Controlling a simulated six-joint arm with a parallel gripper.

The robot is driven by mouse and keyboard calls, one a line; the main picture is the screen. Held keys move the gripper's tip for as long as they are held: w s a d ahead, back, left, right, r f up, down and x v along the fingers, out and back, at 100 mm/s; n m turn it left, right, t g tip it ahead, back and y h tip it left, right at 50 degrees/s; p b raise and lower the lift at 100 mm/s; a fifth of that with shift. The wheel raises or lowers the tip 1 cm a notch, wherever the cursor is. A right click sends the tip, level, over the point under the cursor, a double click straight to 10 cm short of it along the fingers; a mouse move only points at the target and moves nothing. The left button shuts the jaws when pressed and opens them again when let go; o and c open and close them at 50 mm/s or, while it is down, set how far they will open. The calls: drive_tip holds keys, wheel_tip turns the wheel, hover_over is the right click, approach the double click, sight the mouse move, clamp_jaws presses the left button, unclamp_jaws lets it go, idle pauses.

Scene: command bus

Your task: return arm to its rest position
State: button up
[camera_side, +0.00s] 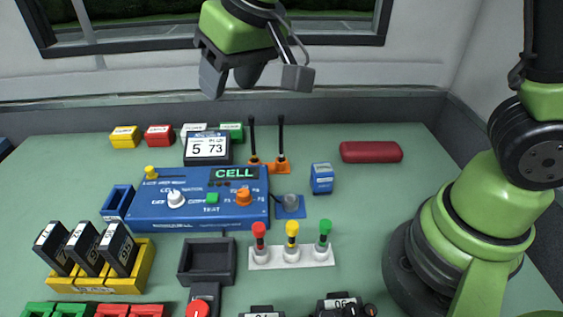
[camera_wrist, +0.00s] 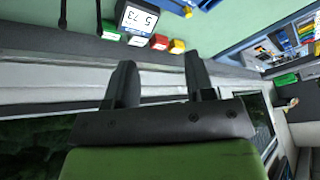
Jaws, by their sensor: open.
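My gripper (camera_side: 250,80) hangs high above the back of the green table, in front of the window and wall. Its fingers are apart and nothing is between them. In the wrist view my gripper (camera_wrist: 160,85) also shows two spread dark fingers with an empty gap, the wall behind them. It touches nothing on the table.
On the table (camera_side: 370,200) stand a blue CELL console (camera_side: 200,212), a display reading 5 73 (camera_side: 207,147), a white stand with coloured knobs (camera_side: 290,256), a yellow rack (camera_side: 95,280) with black blocks, and a red case (camera_side: 370,152). Several small coloured blocks line the back.

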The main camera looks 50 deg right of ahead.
drive_tip(key=s+d+r+m+t, duration=0.1)
drive_tip(key=s+d+r+m, duration=0.1)
drive_tip(key=s, duration=0.7)
drive_tip(key=s+d+r+m+t, duration=0.1)
drive_tip(key=s+d+r+m, duration=0.1)
drive_tip(key=s+d, duration=0.4)
drive_tip(key=s+r, duration=0.1)
drive_tip(key=s, duration=0.2)
drive_tip(key=shift+s+d+r+y, duration=0.3)
drive_tip(key=shift+s+r, duration=0.05)
drive_tip(key=shift+r, duration=0.05)
idle(1.6)
